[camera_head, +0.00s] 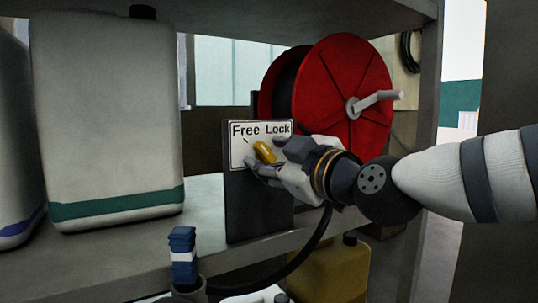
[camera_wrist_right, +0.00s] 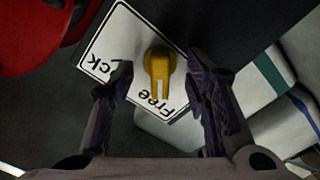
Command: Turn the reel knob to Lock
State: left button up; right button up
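The yellow reel knob (camera_head: 264,152) sits on a white label plate (camera_head: 237,158) marked "Free" and "Lock", on a dark upright panel. It also shows in the wrist view (camera_wrist_right: 159,62), where its white mark points toward "Free". The red hose reel (camera_head: 330,85) with a grey crank stands behind the panel. My right gripper (camera_head: 262,157) is at the plate, fingers spread on either side of the knob. In the wrist view the open fingers (camera_wrist_right: 161,78) show gaps to the knob on both sides. My left gripper is not in view.
A large white canister (camera_head: 105,120) with a green band stands left of the panel on the grey shelf (camera_head: 205,205). A blue-and-white object (camera_head: 183,258) stands in front. A yellow canister (camera_head: 330,272) is below, and a dark hose runs under the panel.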

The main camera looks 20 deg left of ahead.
jog(key=c, duration=0.7)
jog(key=shift+r+m, duration=0.15)
jog(key=shift+m, duration=0.85)
jog(key=m+p, duration=0.1)
jog(key=m, duration=0.3)
jog(key=shift+d, duration=0.1)
jog(key=m, duration=0.4)
jog(key=shift+w, duration=0.1)
jog(key=m, duration=0.6)
jog(key=shift+w+d, duration=0.1)
jog(key=shift+w, duration=0.05)
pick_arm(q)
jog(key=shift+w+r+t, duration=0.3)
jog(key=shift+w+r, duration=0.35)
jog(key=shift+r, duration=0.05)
pick_arm(e)
jog(key=o, duration=1.6)
